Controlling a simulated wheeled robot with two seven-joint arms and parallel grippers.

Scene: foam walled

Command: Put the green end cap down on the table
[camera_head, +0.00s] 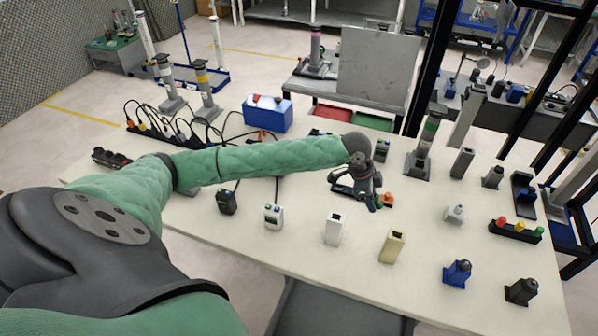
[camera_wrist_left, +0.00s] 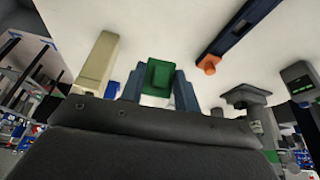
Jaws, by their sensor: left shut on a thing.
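My left gripper (camera_head: 373,204) reaches over the middle of the white table (camera_head: 310,262) and points down. In the left wrist view its two blue-grey fingers (camera_wrist_left: 159,90) are shut on the green end cap (camera_wrist_left: 159,76), one on each side. In the head view the cap is small and mostly hidden by the gripper. The cap appears held above the table surface, but the exact gap is hard to tell. My right gripper is not in view.
A cream block (camera_head: 392,245) and a white block (camera_head: 333,228) stand in front of the gripper. An orange-ended part (camera_head: 387,199) lies beside it. A blue item (camera_head: 457,273) and a pale grey item (camera_head: 454,214) are to the right. Bare table lies between them.

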